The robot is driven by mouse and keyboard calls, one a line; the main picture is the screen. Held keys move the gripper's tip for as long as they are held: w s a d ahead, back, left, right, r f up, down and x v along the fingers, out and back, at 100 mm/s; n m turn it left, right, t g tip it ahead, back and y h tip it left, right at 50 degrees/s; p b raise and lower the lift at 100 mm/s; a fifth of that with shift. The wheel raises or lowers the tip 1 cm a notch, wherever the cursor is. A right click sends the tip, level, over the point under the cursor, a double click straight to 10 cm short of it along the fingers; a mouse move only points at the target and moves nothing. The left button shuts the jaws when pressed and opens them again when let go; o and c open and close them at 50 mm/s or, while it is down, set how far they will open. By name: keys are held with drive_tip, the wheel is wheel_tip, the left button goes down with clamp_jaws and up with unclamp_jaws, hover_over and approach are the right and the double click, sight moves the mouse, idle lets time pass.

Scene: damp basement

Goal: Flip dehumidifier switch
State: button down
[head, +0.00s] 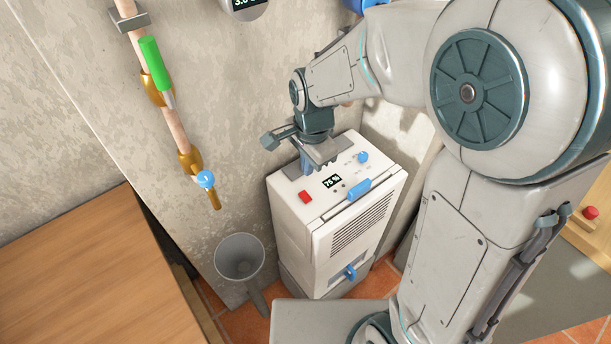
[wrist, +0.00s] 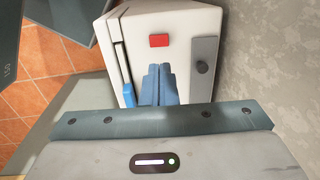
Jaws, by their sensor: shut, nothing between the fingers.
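The dehumidifier (head: 345,235) is a white box standing against the wall, with a dark display reading about 75 % on its top. A red switch (head: 305,197) sits near the top's left end; it also shows in the wrist view (wrist: 159,41). My gripper (head: 306,171) is above the back part of the top, behind the red switch. In the wrist view its blue fingers (wrist: 158,69) are together and empty, just below the switch in the picture. A small gap shows between fingertips and switch. Whether the fingertips touch the top is unclear.
The top also carries a blue knob (head: 363,157) and a blue handle (head: 358,189) at the front edge. A grey funnel (head: 240,257) stands to the left. A pipe with a green lever (head: 151,63) runs up the wall. A wooden surface (head: 95,275) fills the lower left.

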drive_tip(key=shift+s+d+r, duration=0.1)
drive_tip(key=shift+s+r, duration=0.05)
drive_tip(key=shift+r, duration=1.55)
drive_tip(key=s+d+r+n+t, duration=0.2)
drive_tip(key=s+d+r+n, duration=0.2)
drive_tip(key=s+d+n, duration=0.6)
drive_tip(key=s+d, duration=0.1)
drive_tip(key=d, duration=0.4)
drive_tip(key=shift+s+r+h, duration=0.2)
drive_tip(key=shift+s+h, duration=0.1)
drive_tip(key=shift+h, duration=0.1)
